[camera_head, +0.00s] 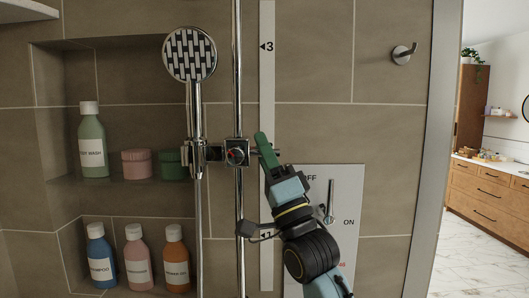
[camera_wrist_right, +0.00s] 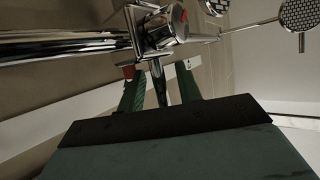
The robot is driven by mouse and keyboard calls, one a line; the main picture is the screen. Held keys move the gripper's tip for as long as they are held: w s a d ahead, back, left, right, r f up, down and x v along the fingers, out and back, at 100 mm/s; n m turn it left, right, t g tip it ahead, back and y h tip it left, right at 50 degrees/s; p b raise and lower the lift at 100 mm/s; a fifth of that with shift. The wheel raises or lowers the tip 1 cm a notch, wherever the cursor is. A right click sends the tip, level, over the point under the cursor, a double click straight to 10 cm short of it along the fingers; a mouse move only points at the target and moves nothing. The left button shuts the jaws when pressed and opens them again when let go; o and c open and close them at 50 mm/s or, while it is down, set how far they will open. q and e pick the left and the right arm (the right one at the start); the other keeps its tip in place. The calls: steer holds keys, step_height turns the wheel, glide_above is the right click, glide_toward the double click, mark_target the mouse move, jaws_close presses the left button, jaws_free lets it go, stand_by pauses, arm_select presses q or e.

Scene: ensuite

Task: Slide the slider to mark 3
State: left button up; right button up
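The slider (camera_head: 236,152) is a chrome block with a red-marked knob on the vertical shower rail (camera_head: 238,80); it also shows close up in the right wrist view (camera_wrist_right: 158,28). Mark 3 (camera_head: 267,46) is on the pale scale strip (camera_head: 267,90), well above the slider. A "1" mark shows low on the strip; the strip between is partly hidden by my gripper. My right gripper (camera_head: 264,148) is at the slider's right side. In the wrist view, its green fingers (camera_wrist_right: 161,88) stand apart on either side of the slider's chrome stem (camera_wrist_right: 160,82), with gaps visible. My left gripper is out of view.
A hand shower (camera_head: 190,55) hangs left of the rail. A wall niche at left holds several bottles and jars (camera_head: 137,164). An ON/OFF panel (camera_head: 346,185) with a lever is behind my right arm. A hook (camera_head: 403,53) is at upper right. The wall around mark 3 is clear.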

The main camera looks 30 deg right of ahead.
jaws_close()
